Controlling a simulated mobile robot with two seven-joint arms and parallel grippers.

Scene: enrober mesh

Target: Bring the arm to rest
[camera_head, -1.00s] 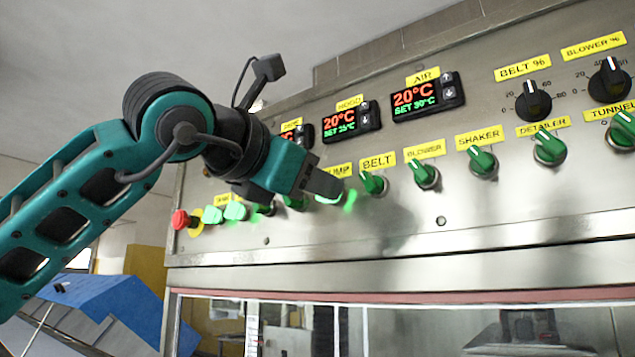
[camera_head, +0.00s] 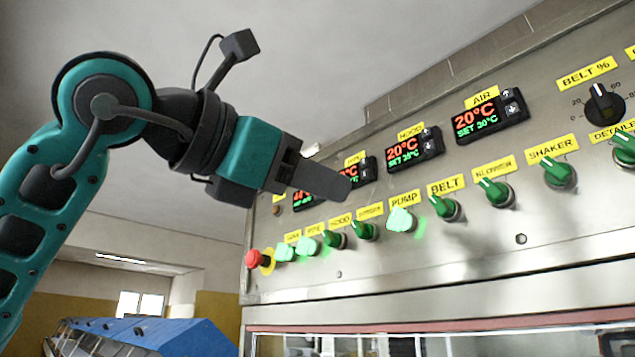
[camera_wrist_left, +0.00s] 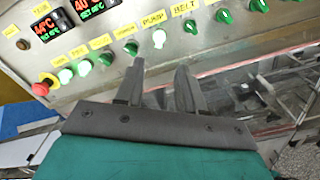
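My left gripper (camera_head: 322,182) hangs in front of the control panel (camera_head: 470,245), left of and above the glowing green PUMP switch (camera_head: 400,219). In the left wrist view its two dark fingers (camera_wrist_left: 160,72) stand apart with nothing between them, so it is open and empty. In that view the lit PUMP switch (camera_wrist_left: 159,38) shows just beyond the fingertips, and no contact is seen. The left arm (camera_head: 40,190) comes in raised from the left. My right gripper is in neither view.
The panel carries a red stop button (camera_head: 256,260), lit green buttons (camera_head: 285,251), a BELT switch (camera_head: 445,207), temperature displays (camera_head: 407,153) and a black BELT % dial (camera_head: 604,104). A blue cover (camera_head: 180,337) lies lower left. The space above the arm is clear.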

